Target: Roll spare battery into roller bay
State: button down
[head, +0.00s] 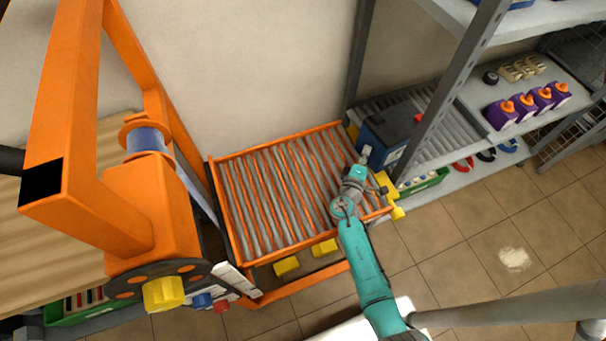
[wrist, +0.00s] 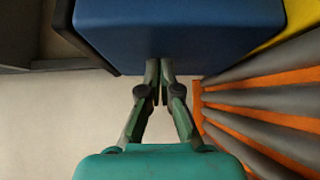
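The spare battery (head: 388,132) is a dark blue block with a red cap on top. It sits upright where the orange roller cart (head: 235,203) meets the grey rollers of the roller bay (head: 452,130) in the rack. I cannot tell how much of it rests on the bay's rollers. My gripper (head: 366,152) is over the cart's right end, close against the battery's near left side. In the wrist view the battery (wrist: 180,28) fills the top, and my fingers (wrist: 158,66) are together with nothing visible between them. Whether the tips touch the battery is unclear.
A grey rack post (head: 450,90) stands just right of the battery. Purple bottles (head: 530,104) with orange caps stand on the shelf beyond. A green tray (head: 424,185) lies below the shelf. An orange lifting frame (head: 75,110) blocks the left. Tiled floor (head: 480,215) is open at right.

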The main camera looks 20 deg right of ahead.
aim_at(392, 135)
jog(key=d, duration=0.8)
jog(key=shift+d, duration=0.35)
jog(key=shift+s+a, duration=0.1)
